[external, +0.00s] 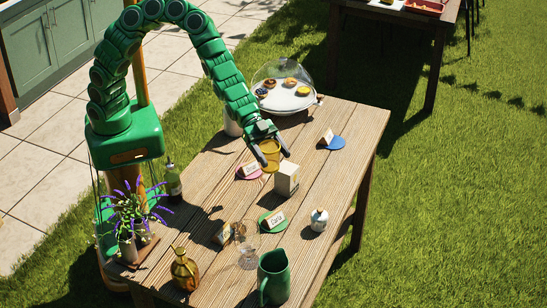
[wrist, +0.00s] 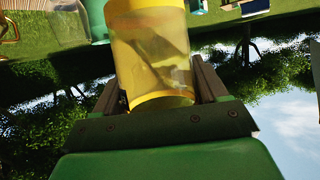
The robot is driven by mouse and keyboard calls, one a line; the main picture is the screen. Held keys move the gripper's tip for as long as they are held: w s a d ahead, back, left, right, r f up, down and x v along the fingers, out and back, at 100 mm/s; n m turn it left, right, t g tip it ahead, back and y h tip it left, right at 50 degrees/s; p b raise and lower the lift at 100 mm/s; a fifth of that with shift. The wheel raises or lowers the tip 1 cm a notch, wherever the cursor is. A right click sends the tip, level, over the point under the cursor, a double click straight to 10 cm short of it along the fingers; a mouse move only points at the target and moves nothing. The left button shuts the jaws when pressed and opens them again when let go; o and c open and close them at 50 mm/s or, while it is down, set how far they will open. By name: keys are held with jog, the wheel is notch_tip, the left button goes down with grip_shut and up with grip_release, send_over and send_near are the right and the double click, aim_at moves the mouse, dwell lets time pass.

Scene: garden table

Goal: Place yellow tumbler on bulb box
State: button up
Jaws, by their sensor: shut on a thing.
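The yellow tumbler (external: 270,154) is in my gripper (external: 275,159), between its two dark fingers. It fills the middle of the wrist view (wrist: 152,55), see-through yellow, with one finger on each side. My gripper is shut on it. The bulb box is probably the small pale box (external: 286,179) standing on the wooden table (external: 330,190). The tumbler shows just behind and a little left of this box in the external view. Its exact height over the table is hard to tell. The box's top looks clear.
Place cards stand on pink (external: 250,172), blue (external: 332,143) and green discs (external: 272,222) around the box. A clear stemmed glass (external: 247,255), green jug (external: 274,277) and amber bottle (external: 184,270) stand in front. A domed pastry plate (external: 285,97) is behind.

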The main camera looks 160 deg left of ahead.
jog(key=s+a+r+n+g+y, duration=0.1)
jog(key=s+a+r+n+y, duration=0.1)
jog(key=s+a, duration=0.5)
send_over(291, 170)
jog(key=shift+n+y, duration=0.3)
jog(key=shift+s+f, duration=0.1)
jog(key=shift+f, duration=4)
jog(key=shift+f, duration=0.1)
jog(key=o, duration=1.1)
jog(key=shift+c, duration=0.2)
